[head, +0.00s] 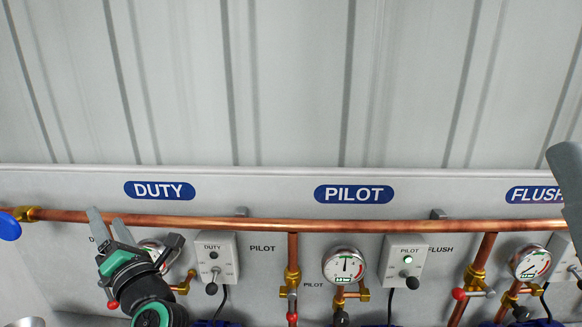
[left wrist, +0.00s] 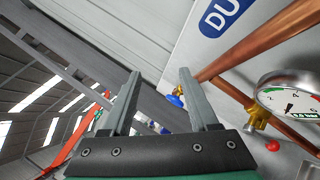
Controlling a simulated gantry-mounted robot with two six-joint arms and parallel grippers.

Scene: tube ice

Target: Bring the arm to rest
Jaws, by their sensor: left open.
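My left gripper (head: 104,222) is at the lower left in the head view, in front of the DUTY part of the panel. Its two grey fingers point up toward the copper pipe. In the left wrist view the fingers (left wrist: 158,100) stand apart with nothing between them. The gripper is open and empty. At the right edge of the head view a grey piece (head: 567,180), which may be part of my right arm, is cut off by the frame; no fingertips can be made out there.
A copper pipe (head: 250,222) runs across the panel. Below it are the DUTY switch box (head: 215,245), the PILOT box (head: 405,250) with its green light lit, and gauges (head: 344,264). A blue handle (head: 9,227) is at the far left. The wall above is clear.

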